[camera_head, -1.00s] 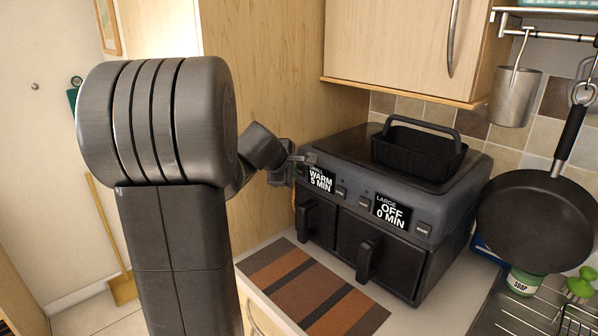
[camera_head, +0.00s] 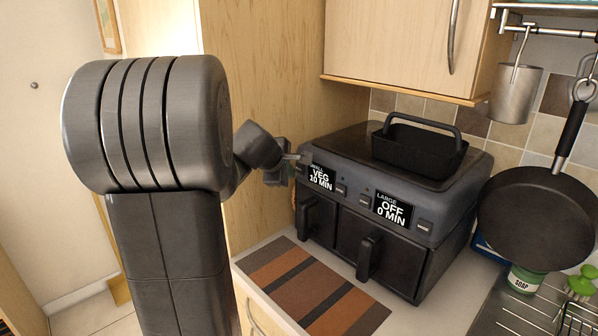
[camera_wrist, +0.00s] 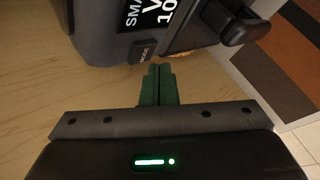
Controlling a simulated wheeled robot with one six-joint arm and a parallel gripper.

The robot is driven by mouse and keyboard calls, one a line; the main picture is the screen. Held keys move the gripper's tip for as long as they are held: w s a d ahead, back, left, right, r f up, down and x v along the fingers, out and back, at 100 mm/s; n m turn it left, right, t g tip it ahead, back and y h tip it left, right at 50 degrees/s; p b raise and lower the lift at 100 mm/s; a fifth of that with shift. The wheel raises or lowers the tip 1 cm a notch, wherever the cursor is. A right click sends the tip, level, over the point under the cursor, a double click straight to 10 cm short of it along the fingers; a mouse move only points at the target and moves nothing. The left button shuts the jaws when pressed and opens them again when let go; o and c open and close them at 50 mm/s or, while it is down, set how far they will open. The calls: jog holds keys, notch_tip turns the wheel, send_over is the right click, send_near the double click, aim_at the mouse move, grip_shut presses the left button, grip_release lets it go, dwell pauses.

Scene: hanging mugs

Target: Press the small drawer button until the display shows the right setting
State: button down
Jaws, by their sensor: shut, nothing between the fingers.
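The dark two-drawer air fryer (camera_head: 325,148) stands on the counter. Its left, small-drawer display (camera_head: 322,177) reads VEG 10 MIN, with its top line partly covered. The display also shows in the wrist view (camera_wrist: 150,12), cut off by the frame edge. The small drawer's MODE button (camera_wrist: 143,50) is beside that display in the wrist view; my gripper hides it in the head view. My gripper (camera_head: 298,157) is shut and empty at the panel's left end. Its green fingertips (camera_wrist: 158,72) are just below the button in the wrist view; I cannot tell whether they touch.
The large-drawer display (camera_head: 392,209) reads OFF 0 MIN. A black basket (camera_head: 419,152) sits on top of the fryer. A striped mat (camera_head: 310,285) lies in front. A pan (camera_head: 537,220) hangs at right. A wooden panel (camera_head: 265,80) stands close behind my gripper.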

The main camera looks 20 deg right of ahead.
jog(key=a, duration=0.1)
jog(key=s+a+b, duration=0.1)
jog(key=a, duration=0.1)
jog(key=a+b, duration=0.1)
jog(key=shift+s+a, duration=0.3)
jog(key=shift+a, duration=0.05)
jog(key=shift+d, duration=0.15)
dwell(0.7)
jog(key=a, duration=0.2)
jog(key=s+a, duration=0.1)
jog(key=a, duration=0.1)
jog(key=shift+s+b, duration=0.15)
jog(key=shift+b, duration=0.25)
jog(key=shift+d, duration=0.15)
